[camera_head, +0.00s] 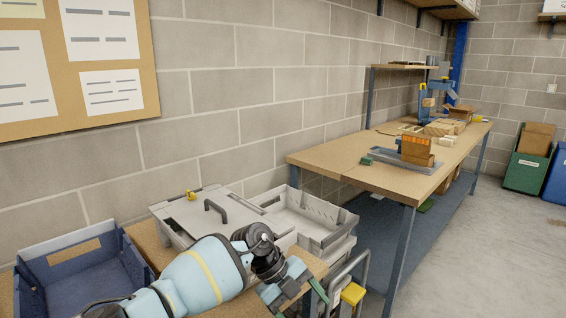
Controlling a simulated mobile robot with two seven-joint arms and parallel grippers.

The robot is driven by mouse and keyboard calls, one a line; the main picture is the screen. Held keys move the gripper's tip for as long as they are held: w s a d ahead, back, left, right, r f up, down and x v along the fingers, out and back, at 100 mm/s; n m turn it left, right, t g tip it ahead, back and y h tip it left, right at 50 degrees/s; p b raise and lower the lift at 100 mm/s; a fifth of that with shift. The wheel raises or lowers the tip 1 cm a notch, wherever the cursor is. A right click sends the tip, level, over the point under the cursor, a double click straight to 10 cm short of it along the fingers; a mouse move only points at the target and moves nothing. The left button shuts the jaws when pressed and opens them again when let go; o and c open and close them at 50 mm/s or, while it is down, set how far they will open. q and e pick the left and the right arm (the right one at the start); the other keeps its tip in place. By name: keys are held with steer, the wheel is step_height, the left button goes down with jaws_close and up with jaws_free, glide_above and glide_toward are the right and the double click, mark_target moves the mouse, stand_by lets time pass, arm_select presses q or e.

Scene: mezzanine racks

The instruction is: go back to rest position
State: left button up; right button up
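My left arm comes in from the bottom left, light blue with a yellow band and a black wrist. Its gripper (294,296) is low in the picture, over the right end of a wooden bench top (246,302). Its two greenish fingers look spread apart, with nothing seen between them; the lower picture edge is close beneath. My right gripper is not in view.
A grey lidded case (205,217) and a grey open tray (305,215) stand behind the arm, a blue bin (88,275) to the left. A long workbench (335,160) holds a tray with brown boxes (416,148).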

arm_select(q)
steer(key=s+d+f+n+t+h+p, duration=0.1)
steer(key=s+d+f+n+t+h, duration=0.2)
steer(key=s+d+n+t+h, duration=0.5)
steer(key=s+a+f+n+t+y+p, duration=0.1)
steer(key=s+a+f+n+t+y, duration=0.4)
steer(key=a+n, duration=0.4)
steer(key=s+a+f+n+t+y+p, duration=0.1)
steer(key=s+a+f+n+t+y, duration=0.25)
steer(key=s+a+f+n, duration=0.5)
steer(key=s+a+f+n+g+y, duration=0.1)
steer(key=s+a+f+g+y, duration=0.1)
steer(key=s+a, duration=0.5)
steer(key=s+a+f+n+g+y, duration=0.1)
steer(key=s+a+f+g+y, duration=0.1)
steer(key=s+a, duration=0.6)
step_height(320, 180, down, 2)
steer(key=s+g, duration=0.1)
steer(key=s, duration=0.2)
steer(key=shift+a+n+y, duration=0.25)
steer(key=shift+n+y, duration=0.1)
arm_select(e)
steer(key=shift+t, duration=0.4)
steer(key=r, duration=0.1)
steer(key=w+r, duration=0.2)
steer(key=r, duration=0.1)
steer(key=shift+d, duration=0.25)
arm_select(q)
steer(key=shift+c, duration=0.2)
